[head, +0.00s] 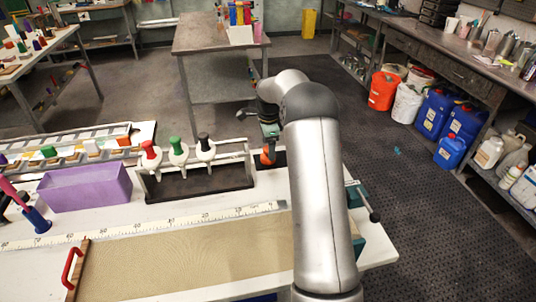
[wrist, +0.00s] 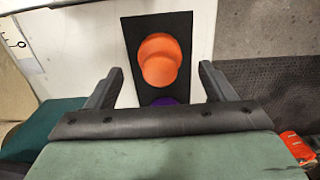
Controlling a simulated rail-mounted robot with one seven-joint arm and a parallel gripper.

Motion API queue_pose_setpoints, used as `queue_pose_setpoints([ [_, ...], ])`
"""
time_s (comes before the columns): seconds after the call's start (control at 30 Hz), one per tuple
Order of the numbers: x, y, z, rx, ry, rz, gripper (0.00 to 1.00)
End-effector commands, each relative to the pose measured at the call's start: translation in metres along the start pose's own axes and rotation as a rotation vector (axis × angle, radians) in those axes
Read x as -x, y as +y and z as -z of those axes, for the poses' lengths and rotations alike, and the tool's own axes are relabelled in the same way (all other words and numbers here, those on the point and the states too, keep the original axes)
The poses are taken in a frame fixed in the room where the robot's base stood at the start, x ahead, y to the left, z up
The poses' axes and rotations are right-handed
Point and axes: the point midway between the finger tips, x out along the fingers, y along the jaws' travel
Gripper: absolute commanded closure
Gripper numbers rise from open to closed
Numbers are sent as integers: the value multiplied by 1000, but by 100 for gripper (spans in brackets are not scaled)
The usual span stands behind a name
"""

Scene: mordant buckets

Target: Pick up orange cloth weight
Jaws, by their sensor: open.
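The orange cloth weight (wrist: 160,58) is a rounded knob standing on a black mat (wrist: 187,32) in the wrist view. In the head view the weight (head: 267,159) is small and partly covered by my arm, to the right of the bottle rack. My gripper (wrist: 160,75) is open, with one dark finger on each side of the weight's near part in the picture. The fingers appear apart from it and hold nothing. In the head view my gripper (head: 269,133) is above the weight. A purple thing (wrist: 164,101) shows beside it, partly hidden by my gripper.
A rack (head: 205,180) holds red, green and black-topped white bottles on the left of the weight. A purple box (head: 85,188) stands further left. A long ruler (head: 150,226) and a tan printing surface (head: 185,258) lie in front. The table's right edge is close to the weight.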

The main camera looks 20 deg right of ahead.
Motion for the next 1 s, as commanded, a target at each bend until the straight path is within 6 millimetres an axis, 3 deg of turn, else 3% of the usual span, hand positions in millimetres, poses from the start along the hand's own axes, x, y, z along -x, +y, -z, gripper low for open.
queue_pose_setpoints([
  [0.2, -27, 1, -2, 0, 0, -2, 24],
  [0.47, -31, 0, -2, 0, 0, -1, 24],
  [0.57, -31, 0, -2, 0, 0, -1, 46],
  [0.7, -31, 0, -2, 0, 0, -1, 85],
  [1.0, -28, 0, -2, 0, 0, 2, 87],
])
